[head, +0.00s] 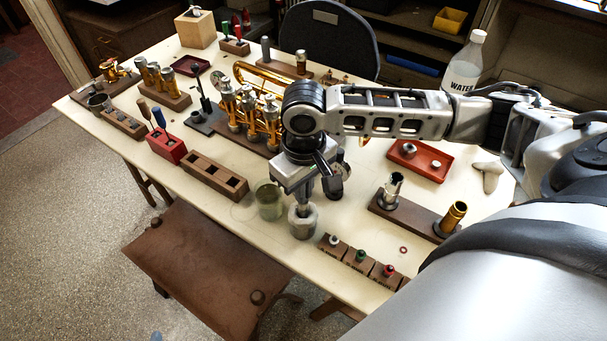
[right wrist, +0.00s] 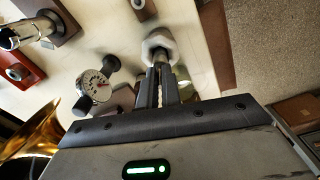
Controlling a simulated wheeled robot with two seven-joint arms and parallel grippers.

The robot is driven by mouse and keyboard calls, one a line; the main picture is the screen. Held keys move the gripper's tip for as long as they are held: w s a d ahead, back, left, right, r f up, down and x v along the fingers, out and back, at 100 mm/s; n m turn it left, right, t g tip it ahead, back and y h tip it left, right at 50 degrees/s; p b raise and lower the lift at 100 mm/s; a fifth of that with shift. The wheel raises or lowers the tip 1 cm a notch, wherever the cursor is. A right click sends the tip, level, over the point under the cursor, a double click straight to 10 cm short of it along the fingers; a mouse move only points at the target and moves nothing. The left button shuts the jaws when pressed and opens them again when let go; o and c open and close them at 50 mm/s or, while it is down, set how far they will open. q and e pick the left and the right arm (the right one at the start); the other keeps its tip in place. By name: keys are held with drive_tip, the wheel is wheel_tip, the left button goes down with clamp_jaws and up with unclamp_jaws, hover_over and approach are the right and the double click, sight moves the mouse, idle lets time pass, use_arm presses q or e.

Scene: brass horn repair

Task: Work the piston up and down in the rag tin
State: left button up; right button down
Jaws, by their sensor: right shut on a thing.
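The rag tin (head: 303,224) is a small pale cup with whitish stuffing, near the front edge of the bench. My right gripper (head: 304,196) points down above it. It is shut on the piston (head: 304,208), a metal cylinder whose lower end goes into the tin's mouth. In the right wrist view, the two dark fingers (right wrist: 160,80) hold the piston (right wrist: 161,57) upright, with its far end inside the whitish ring of the rag tin (right wrist: 159,41). How deep the piston sits is hidden. My left gripper is not in view.
A greenish glass jar (head: 268,201) stands just left of the tin. Labelled wooden blocks (head: 358,260) lie to its right. A wooden rack (head: 213,177) and the brass horn (head: 265,82) are farther left and back. A water bottle (head: 465,66) stands at back right.

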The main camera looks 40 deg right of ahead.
drive_tip(key=shift+r, duration=0.3)
drive_tip(key=shift+f, duration=1.8)
drive_tip(key=shift+r, duration=1.8)
drive_tip(key=shift+f, duration=1.75)
drive_tip(key=shift+r, duration=0.15)
drive_tip(key=shift+r, duration=1.6)
